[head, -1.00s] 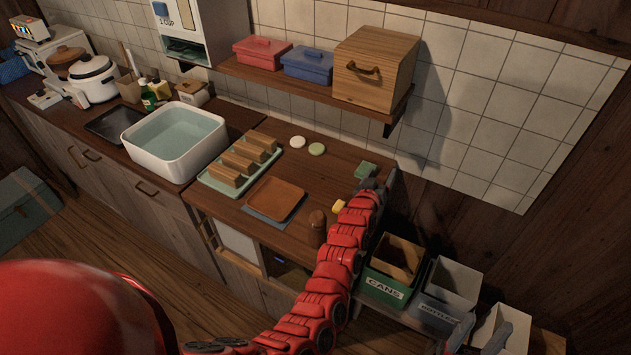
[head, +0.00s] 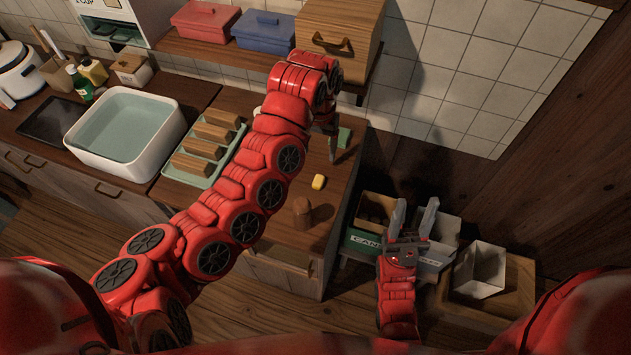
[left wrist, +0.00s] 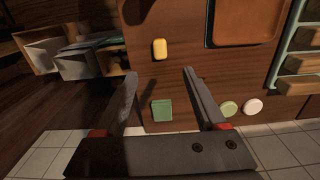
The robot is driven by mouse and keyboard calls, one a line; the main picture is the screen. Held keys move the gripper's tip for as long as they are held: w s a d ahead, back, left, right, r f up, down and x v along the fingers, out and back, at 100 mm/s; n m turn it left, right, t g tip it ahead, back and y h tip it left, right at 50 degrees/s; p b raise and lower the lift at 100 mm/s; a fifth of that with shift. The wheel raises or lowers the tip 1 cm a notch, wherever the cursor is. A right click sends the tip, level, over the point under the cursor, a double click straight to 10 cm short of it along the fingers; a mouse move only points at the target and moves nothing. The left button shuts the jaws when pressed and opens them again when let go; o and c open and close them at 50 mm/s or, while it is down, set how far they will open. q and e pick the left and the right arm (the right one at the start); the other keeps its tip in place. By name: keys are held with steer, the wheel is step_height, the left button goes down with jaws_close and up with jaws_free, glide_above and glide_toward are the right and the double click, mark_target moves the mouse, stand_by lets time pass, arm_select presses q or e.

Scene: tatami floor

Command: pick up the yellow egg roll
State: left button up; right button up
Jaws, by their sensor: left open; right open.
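The small yellow egg roll (head: 318,182) lies on the wooden counter, left of its right edge. In the left wrist view the egg roll (left wrist: 160,48) lies beyond the fingertips, between their lines and apart from them. My left gripper (head: 333,152) is open and empty, pointing down over the counter on the wall side of the egg roll; my arm partly hides it. In the left wrist view both fingers of this gripper (left wrist: 161,73) show. My right gripper (head: 413,208) is open and empty, over the bins right of the counter.
A green block (head: 344,137) stands close to the left gripper. A brown cylinder (head: 303,212) stands near the counter's front edge. A tray (head: 171,171) with several brown bars is at left. A wooden box (head: 340,38) stands on the shelf above. White bin (head: 481,268) is at right.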

arm_select(q)
steer(key=p, duration=0.3)
glide_above(319, 180)
step_height(319, 180, down, 9)
steer(key=shift+a+r, duration=0.1)
steer(key=shift+r, duration=0.05)
steer(key=shift+f+p, duration=0.3)
steer(key=shift+f, duration=0.2)
step_height(319, 180, down, 3)
steer(key=shift+f+p, duration=0.2)
steer(key=shift+p, duration=0.25)
steer(key=shift+w+f, duration=0.1)
steer(key=shift+f, duration=0.35)
jaws_close()
